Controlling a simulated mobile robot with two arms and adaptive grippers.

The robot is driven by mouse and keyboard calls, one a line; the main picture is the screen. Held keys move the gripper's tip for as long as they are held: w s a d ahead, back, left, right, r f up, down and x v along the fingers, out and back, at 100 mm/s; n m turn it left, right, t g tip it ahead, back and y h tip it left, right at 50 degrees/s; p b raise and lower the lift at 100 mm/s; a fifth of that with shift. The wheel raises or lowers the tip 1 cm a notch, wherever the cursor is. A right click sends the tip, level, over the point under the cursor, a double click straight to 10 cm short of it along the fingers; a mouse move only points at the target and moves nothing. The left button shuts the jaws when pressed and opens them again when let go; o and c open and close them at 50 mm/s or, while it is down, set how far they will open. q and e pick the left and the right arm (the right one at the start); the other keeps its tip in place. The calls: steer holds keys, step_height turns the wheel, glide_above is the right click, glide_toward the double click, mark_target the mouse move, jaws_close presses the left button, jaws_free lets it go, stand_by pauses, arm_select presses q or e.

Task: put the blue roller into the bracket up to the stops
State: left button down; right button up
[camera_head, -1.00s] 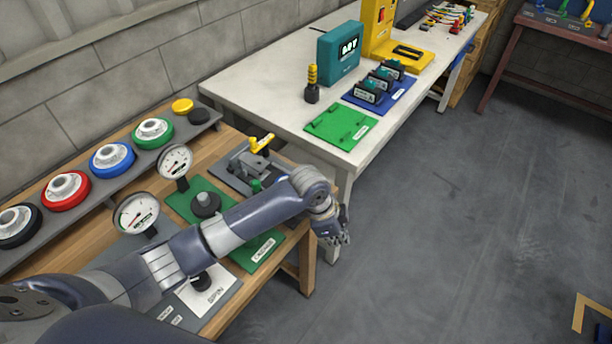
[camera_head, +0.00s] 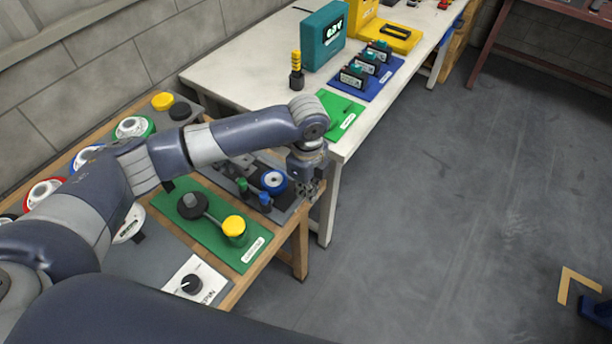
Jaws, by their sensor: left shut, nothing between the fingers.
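A blue disc with a white centre (camera_head: 273,181) lies on a dark grey fixture plate (camera_head: 289,211) at the right end of the wooden bench. A larger blue disc (camera_head: 88,158), partly hidden by my arm, is in the row at the left. I cannot tell which is the blue roller, nor pick out the bracket for certain. My left gripper (camera_head: 308,187) is shut and empty, pointing down just right of the smaller blue disc, over the bench's right edge. My arm hides the back of the fixture. My right gripper is not in view.
A green plate (camera_head: 185,233) with a dark knob and a yellow-topped part (camera_head: 234,226) lies left of the fixture. A small blue post (camera_head: 265,200) stands beside the disc. The white table (camera_head: 235,80) adjoins behind. The floor at right (camera_head: 450,200) is mostly clear.

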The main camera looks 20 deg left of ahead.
mark_target(260, 171)
arm_select(q)
steer(key=f, duration=0.3)
steer(key=shift+a+f, duration=0.15)
steer(key=shift+a, duration=0.05)
steer(key=shift+w+a+p, duration=0.25)
steer(key=shift+a+p, duration=0.1)
steer(key=shift+a, duration=0.25)
steer(key=shift+w+a+p, duration=0.25)
steer(key=shift+a+p, duration=0.1)
steer(key=shift+a, duration=0.2)
steer(key=shift+w+a, duration=0.15)
steer(key=shift+a, duration=0.45)
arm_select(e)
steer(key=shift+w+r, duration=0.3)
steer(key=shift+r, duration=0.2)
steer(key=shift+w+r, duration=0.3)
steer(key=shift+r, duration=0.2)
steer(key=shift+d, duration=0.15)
arm_select(q)
steer(key=w+a, duration=0.1)
steer(key=a, duration=0.2)
steer(key=w+a, duration=0.1)
steer(key=a, duration=0.2)
steer(key=w+a+p, duration=0.1)
steer(key=a, duration=0.3)
steer(key=shift+w, duration=0.4)
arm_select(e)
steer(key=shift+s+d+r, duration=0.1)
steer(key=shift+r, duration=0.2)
